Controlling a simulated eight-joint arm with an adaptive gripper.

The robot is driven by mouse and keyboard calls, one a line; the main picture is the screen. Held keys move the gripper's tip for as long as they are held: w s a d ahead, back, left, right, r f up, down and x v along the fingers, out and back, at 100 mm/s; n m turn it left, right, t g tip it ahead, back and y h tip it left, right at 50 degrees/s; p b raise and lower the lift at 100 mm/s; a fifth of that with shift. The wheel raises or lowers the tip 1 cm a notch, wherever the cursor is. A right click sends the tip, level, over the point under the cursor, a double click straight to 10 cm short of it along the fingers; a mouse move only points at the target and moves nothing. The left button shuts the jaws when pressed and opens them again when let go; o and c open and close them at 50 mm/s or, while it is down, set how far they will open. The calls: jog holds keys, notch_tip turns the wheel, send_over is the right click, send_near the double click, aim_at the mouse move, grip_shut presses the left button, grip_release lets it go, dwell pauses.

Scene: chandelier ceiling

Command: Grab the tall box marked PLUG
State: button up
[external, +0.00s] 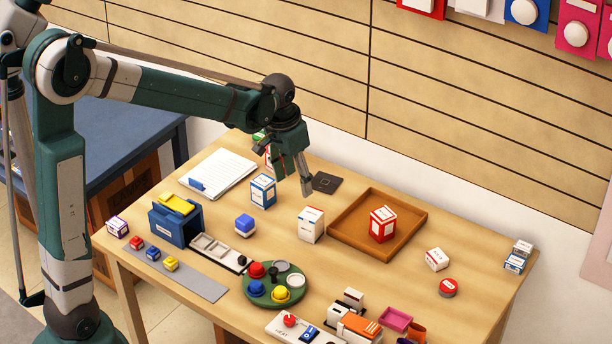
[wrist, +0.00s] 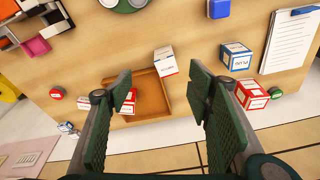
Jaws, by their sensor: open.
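I cannot read PLUG on any box for certain. Several tall boxes stand upright: a blue-and-white one (external: 263,190), a white one with red trim (external: 311,225), and a red-and-white one partly hidden behind my gripper in the external view. The wrist view shows the white box (wrist: 165,61) ahead between my fingers, and the blue box (wrist: 236,56) and red-and-white box (wrist: 250,95) beyond the right finger. My gripper (external: 289,178) is open and empty above the back of the table, apart from the boxes. Its two fingers (wrist: 160,80) are spread wide in the wrist view.
A brown tray (external: 345,238) holds a red box (external: 383,223). A notepad (external: 222,172) lies at the back left. A dark flat pad (external: 326,182) lies near my gripper. A green round holder (external: 250,293) and small items crowd the front.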

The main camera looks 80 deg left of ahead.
jog(key=s+a+f+n+g+p, duration=0.1)
jog(key=a+f, duration=0.2)
jog(key=a, duration=0.3)
jog(key=s+a+f+p, duration=0.1)
jog(key=a+f, duration=0.2)
jog(key=a, duration=0.3)
jog(key=n+h, duration=0.1)
send_over(263, 180)
jog(key=shift+g, duration=0.4)
jog(key=f+p, duration=0.1)
jog(key=f, duration=0.5)
jog(key=shift+s+f, duration=0.15)
jog(key=shift+s, duration=0.05)
jog(key=shift+f, duration=1.25)
jog(key=shift+f, duration=0.1)
jog(key=shift+w+d+f+b, duration=0.15)
jog(key=shift+f+b, duration=0.3)
jog(key=shift+f, duration=2.1)
jog(key=shift+c, duration=0.5)
